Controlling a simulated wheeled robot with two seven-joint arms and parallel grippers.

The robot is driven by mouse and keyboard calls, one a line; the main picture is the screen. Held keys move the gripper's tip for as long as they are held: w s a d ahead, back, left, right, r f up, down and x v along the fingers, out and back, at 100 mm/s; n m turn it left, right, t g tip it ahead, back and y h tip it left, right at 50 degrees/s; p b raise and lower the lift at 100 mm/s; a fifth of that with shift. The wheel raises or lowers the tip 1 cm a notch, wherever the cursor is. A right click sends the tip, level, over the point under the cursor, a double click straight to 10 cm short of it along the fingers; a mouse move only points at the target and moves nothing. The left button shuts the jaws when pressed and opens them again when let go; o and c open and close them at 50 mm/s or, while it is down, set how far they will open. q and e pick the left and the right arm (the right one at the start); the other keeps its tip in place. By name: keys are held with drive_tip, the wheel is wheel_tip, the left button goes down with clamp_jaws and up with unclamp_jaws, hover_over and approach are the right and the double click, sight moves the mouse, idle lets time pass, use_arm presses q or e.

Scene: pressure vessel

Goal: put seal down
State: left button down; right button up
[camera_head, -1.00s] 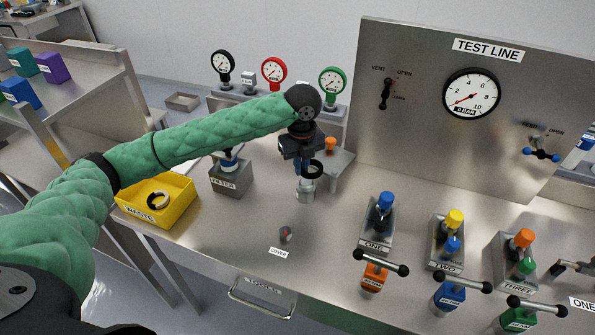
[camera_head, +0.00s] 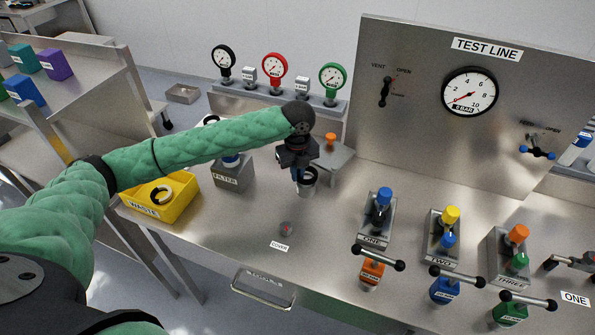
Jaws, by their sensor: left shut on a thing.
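My left gripper (camera_head: 298,174) points down at the middle of the bench and is shut on a dark ring, the seal (camera_head: 311,176). The seal is at the top of a short metal cylinder (camera_head: 307,190). I cannot tell whether it rests on the cylinder or is held just above it. The gripper hides part of both. My right gripper is not in view.
A yellow WASTE bin (camera_head: 177,207) holding a ring and a grey FILTER block (camera_head: 232,174) stand left. Valve blocks ONE (camera_head: 377,228), TWO and THREE stand right, before the TEST LINE panel (camera_head: 430,140). Gauges stand behind.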

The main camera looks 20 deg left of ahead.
use_arm(q)
drive_tip(key=shift+s+f, duration=0.1)
drive_tip(key=shift+f, duration=0.3)
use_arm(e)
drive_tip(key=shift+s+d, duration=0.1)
use_arm(q)
drive_tip(key=shift+f, duration=0.1)
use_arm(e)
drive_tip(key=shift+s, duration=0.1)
